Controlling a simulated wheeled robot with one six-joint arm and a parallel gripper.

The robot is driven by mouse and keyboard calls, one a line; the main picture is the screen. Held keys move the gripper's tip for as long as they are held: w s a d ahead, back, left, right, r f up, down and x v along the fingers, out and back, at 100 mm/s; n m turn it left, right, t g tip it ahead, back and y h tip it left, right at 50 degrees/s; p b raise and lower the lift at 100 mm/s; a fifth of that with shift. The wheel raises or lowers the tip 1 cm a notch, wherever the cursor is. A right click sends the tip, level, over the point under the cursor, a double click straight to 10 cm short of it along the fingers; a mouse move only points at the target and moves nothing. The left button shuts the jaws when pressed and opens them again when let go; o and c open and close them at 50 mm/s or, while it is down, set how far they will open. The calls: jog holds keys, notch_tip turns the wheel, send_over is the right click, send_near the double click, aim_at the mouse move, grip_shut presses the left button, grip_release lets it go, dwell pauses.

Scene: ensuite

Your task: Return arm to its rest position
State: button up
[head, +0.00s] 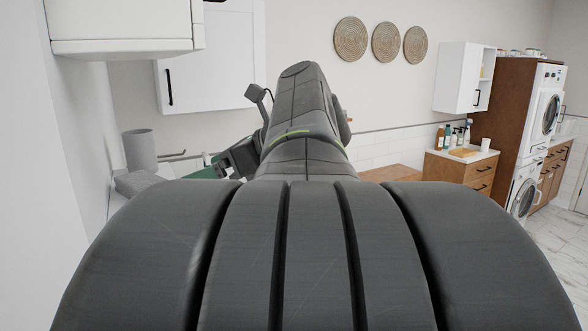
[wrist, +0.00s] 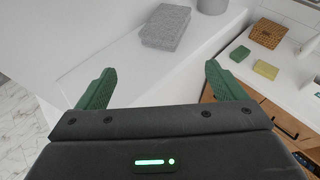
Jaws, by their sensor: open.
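My gripper (wrist: 157,85) shows in the wrist view with its two green fingers spread wide apart. It is open and nothing is between the fingers. It hangs above a white surface (wrist: 105,68), with a grey folded towel or block (wrist: 166,27) beyond the fingertips. In the head view my dark arm rises in the middle, and part of the gripper side shows left of it. The fingertips are mostly hidden there.
In the head view a grey cup (head: 140,150) and a grey block (head: 137,182) stand at left under a white cabinet (head: 125,30). The wrist view shows a wicker box (wrist: 268,33), a green block (wrist: 240,53) and a yellowish block (wrist: 266,70) on a counter. Stacked washers (head: 548,112) stand far right.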

jog(key=x, duration=1.1)
jog(key=shift+a+f+p, duration=0.1)
jog(key=shift+p, duration=0.3)
jog(key=shift+w+a+r, duration=0.1)
jog(key=shift+r, duration=1.15)
jog(key=shift+f, duration=0.1)
